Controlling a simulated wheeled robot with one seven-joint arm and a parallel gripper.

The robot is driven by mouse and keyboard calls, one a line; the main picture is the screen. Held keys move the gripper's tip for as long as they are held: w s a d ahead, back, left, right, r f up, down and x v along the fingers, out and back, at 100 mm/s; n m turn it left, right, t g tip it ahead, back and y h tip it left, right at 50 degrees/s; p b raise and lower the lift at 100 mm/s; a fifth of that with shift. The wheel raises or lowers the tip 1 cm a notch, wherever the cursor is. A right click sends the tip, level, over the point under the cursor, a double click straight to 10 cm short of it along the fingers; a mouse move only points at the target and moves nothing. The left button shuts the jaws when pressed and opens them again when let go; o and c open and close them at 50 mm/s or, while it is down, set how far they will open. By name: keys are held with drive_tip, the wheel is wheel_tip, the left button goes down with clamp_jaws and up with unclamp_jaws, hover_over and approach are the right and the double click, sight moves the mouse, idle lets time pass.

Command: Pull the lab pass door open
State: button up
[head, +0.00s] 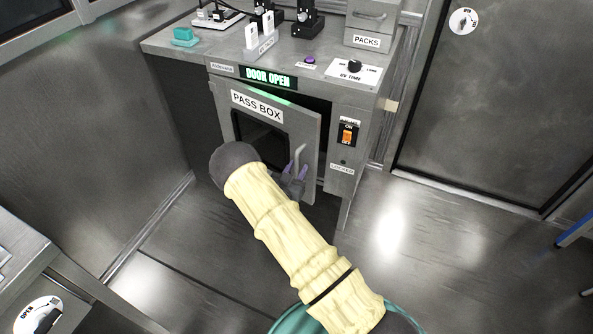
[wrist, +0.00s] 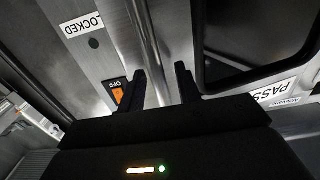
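The pass box door (head: 308,126) is grey with a dark window and a "PASS BOX" label. It stands partly open, with its right edge swung out from the cabinet and a dark gap behind it. Its upright bar handle (head: 301,156) is near the right edge. My gripper (head: 296,172) is at the lower part of the handle. In the wrist view, the handle (wrist: 146,40) runs between the two dark fingers (wrist: 162,88), which stand apart with a visible gap. Firm contact with the bar cannot be told. My sleeved arm hides the door's lower left.
A display (head: 268,78) above the door reads "DOOR OPEN". Right of it are a UV time knob (head: 354,66), an orange switch (head: 347,133) and a "LOCKED" label (head: 342,168). Lab items stand on the cabinet top. The floor (head: 400,240) in front and right is clear.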

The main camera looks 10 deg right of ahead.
drive_tip(key=shift+w+d, duration=0.1)
clamp_jaws()
